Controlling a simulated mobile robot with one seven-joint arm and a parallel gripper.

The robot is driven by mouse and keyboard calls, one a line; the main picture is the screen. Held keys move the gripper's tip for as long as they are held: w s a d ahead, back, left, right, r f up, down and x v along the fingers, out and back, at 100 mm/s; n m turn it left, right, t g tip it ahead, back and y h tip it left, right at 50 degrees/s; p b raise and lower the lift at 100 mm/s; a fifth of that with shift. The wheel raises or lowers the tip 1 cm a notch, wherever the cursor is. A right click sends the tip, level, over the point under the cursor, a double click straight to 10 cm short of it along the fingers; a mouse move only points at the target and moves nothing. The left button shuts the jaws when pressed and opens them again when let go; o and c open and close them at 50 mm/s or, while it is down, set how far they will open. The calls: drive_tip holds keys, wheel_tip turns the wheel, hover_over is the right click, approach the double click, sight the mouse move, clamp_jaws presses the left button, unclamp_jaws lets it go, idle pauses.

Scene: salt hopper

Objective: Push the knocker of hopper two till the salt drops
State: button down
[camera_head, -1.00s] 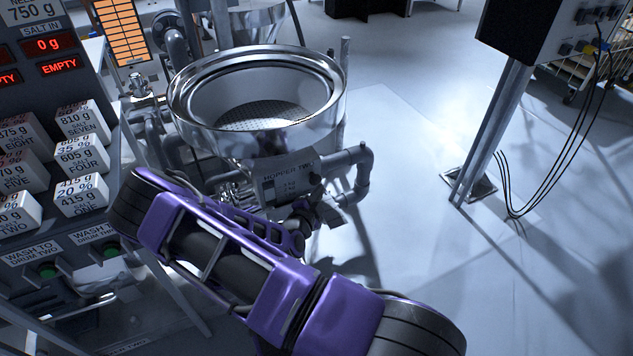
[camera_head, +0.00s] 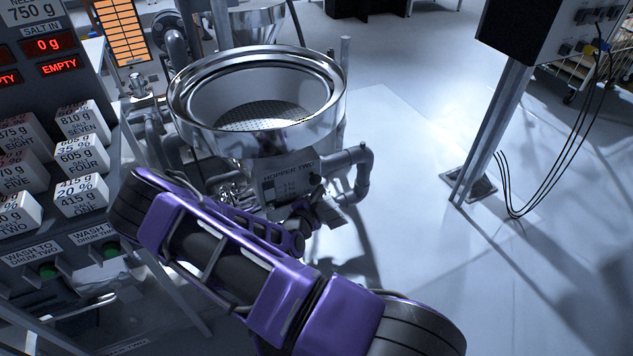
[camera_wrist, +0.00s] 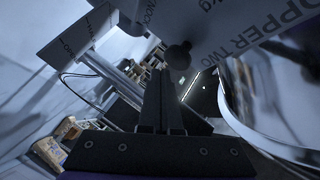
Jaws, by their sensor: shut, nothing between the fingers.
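Hopper two (camera_head: 335,105) is a shiny steel bowl with a perforated bottom, and no salt shows in it. Its label plate (camera_head: 285,187) reads "HOPPER TWO" and sits below the rim. The knocker (camera_wrist: 179,55) looks like a dark round knob under the plate in the wrist view. My gripper (camera_wrist: 160,78) is shut and empty, with its fingertips just below and left of the knob. I cannot tell whether they touch it.
The control panel (camera_head: 42,42) at left reads "SALT IN 0 g" and "EMPTY". Several labelled salt blocks (camera_head: 82,157) sit on it. Pipes (camera_head: 362,170) run beside the hopper. A post (camera_head: 495,130) carries a dark box with cables at right. The floor between is clear.

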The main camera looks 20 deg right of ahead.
drive_tip(key=shift+w, duration=0.15)
idle(0.7)
drive_tip(key=shift+w, duration=0.25)
drive_tip(key=shift+w, duration=0.85)
idle(0.8)
drive_tip(key=shift+s, duration=0.1)
drive_tip(key=shift+s+p, duration=0.7)
drive_tip(key=shift+s, duration=0.45)
drive_tip(key=shift+s+d+p, duration=0.1)
drive_tip(key=shift+s+p, duration=1.1)
drive_tip(key=shift+s, duration=1.3)
